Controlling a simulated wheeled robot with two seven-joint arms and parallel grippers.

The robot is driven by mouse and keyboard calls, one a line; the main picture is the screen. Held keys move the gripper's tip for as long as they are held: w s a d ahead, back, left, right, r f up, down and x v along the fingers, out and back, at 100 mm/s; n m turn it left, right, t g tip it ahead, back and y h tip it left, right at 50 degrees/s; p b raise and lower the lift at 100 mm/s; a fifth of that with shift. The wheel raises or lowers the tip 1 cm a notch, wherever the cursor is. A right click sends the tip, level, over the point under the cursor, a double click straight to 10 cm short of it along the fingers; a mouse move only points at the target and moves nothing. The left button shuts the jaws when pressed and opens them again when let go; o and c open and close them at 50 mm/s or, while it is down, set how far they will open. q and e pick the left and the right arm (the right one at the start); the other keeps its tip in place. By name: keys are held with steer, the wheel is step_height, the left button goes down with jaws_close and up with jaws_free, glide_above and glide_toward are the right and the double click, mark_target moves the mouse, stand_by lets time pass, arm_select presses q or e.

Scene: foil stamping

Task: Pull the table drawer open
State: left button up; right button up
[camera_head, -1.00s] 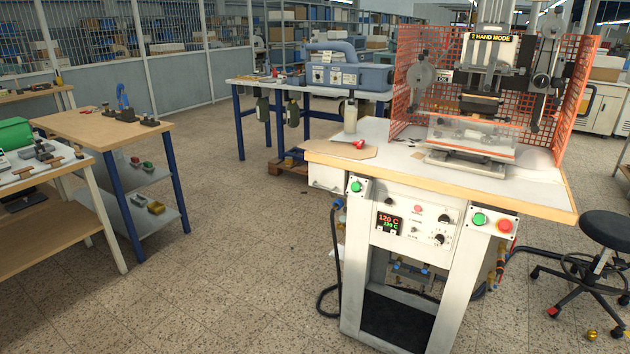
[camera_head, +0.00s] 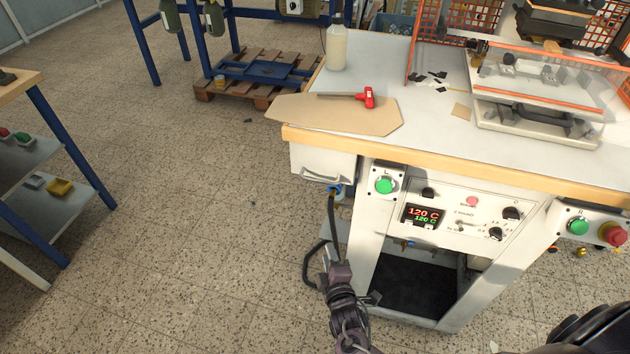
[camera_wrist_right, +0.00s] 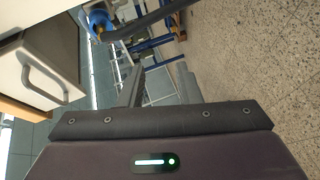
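The table drawer (camera_head: 322,162) is a white box under the left front corner of the white-topped table (camera_head: 432,62). A curved grey handle (camera_head: 324,177) is on its front. My right gripper (camera_head: 340,268) is below the drawer and apart from the handle. In the wrist view its two fingers (camera_wrist_right: 160,80) stand apart with nothing between them. My left gripper is not in view.
A black hose hangs from a blue fitting (camera_head: 336,190) just below the drawer, close to my right gripper. The control panel (camera_head: 455,216) and a green button (camera_head: 384,186) are right of the drawer. A board with a red-handled tool (camera_head: 367,97) lies above. The floor to the left is clear.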

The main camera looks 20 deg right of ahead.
mark_target(326, 164)
step_height(326, 164, up, 17)
steer(key=w+a+n+t+h, duration=0.2)
steer(key=t, duration=0.2)
steer(key=x, duration=0.7)
steer(key=shift+w+d+p, duration=0.2)
steer(key=shift+w+p, duration=0.1)
steer(key=shift+p, duration=0.15)
jaws_close()
